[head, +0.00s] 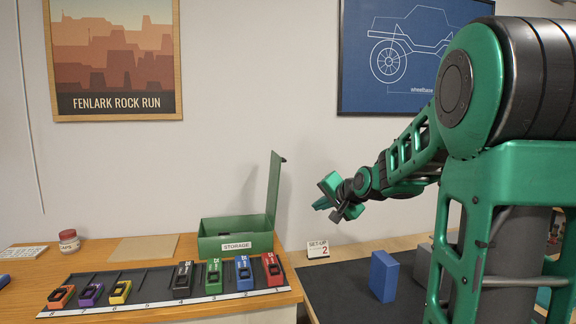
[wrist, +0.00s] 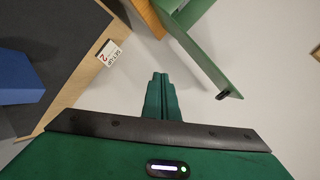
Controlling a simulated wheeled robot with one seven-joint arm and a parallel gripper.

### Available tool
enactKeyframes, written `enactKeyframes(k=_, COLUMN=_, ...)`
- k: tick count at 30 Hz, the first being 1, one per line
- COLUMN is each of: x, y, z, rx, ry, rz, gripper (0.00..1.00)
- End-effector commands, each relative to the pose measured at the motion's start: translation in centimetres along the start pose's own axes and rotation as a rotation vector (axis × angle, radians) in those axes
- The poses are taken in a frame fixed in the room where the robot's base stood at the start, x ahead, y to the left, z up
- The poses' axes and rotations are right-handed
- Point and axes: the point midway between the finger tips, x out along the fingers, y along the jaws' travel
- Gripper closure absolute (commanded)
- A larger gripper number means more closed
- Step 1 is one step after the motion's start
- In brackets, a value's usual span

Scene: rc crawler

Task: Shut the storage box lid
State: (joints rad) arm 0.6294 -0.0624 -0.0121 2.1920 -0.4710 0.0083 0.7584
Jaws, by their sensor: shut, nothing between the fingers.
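The green storage box (head: 237,245) stands on the wooden bench, with a "STORAGE" label on its front. Its lid (head: 275,188) is open and stands nearly upright at the box's right side, leaning slightly right. The lid also shows in the wrist view (wrist: 203,62), running from the top down to the right, with a small dark catch near its end. My gripper (head: 322,204) is to the right of the lid, apart from it, at about the height of its middle. In the wrist view its fingers (wrist: 160,78) are together and hold nothing.
A rack (head: 150,278) with several coloured crawler batteries lies in front of the box. The wall is close behind. The air between lid and gripper is clear.

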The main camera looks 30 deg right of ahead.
Motion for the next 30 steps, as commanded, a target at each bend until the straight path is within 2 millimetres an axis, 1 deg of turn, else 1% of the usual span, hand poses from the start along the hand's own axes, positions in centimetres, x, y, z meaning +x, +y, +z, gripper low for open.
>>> enactKeyframes(k=1, x=1.2, y=-1.7, z=-2.1, rx=0.074, ry=0.033, rz=-0.08, gripper=1.0)
enactKeyframes(k=3, x=2.0, y=-4.3, z=-4.5, rx=0.177, ry=0.068, rz=-0.198, gripper=1.0)
enactKeyframes(k=6, x=2.4, y=-7.0, z=-7.3, rx=0.298, ry=0.097, rz=-0.336, gripper=1.0)
enactKeyframes(k=9, x=2.4, y=-8.6, z=-9.2, rx=0.379, ry=0.111, rz=-0.428, gripper=1.0)
enactKeyframes(k=14, x=2.5, y=-9.7, z=-10.4, rx=0.43, ry=0.116, rz=-0.485, gripper=1.0)
enactKeyframes(k=17, x=3.4, y=-10.2, z=-10.6, rx=0.43, ry=0.116, rz=-0.488, gripper=1.0)
enactKeyframes(k=20, x=4.7, y=-10.8, z=-10.9, rx=0.429, ry=0.116, rz=-0.486, gripper=1.0)
enactKeyframes(k=30, x=10.3, y=-13.5, z=-12.2, rx=0.428, ry=0.116, rz=-0.485, gripper=1.0)
